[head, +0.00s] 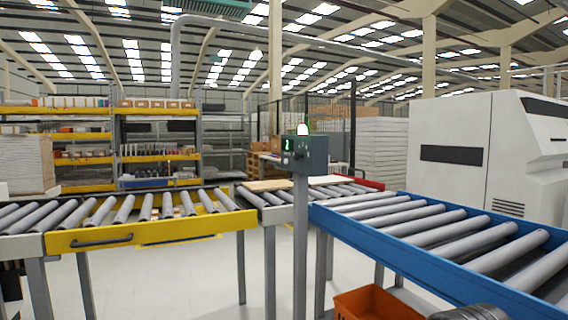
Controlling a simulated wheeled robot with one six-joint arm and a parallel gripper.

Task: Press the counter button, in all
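A grey counter box (305,152) stands on a grey post (300,240) near the middle of the head view, between the roller conveyors. Its left face carries a small display (287,144) with a lit green digit that looks like a 2. Small marks or controls show below the display, too small to tell apart. A lit green and white lamp (303,129) sits on top of the box. I cannot clearly make out the button. My gripper is not in view; a grey rounded part at the bottom right edge may belong to my arm.
A blue-sided conveyor (400,245) runs along the right, a yellow-sided one (140,233) along the left. A light board (268,184) lies on the rollers behind the post. An orange bin (375,303) stands below the blue conveyor. A white machine (480,150) stands behind.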

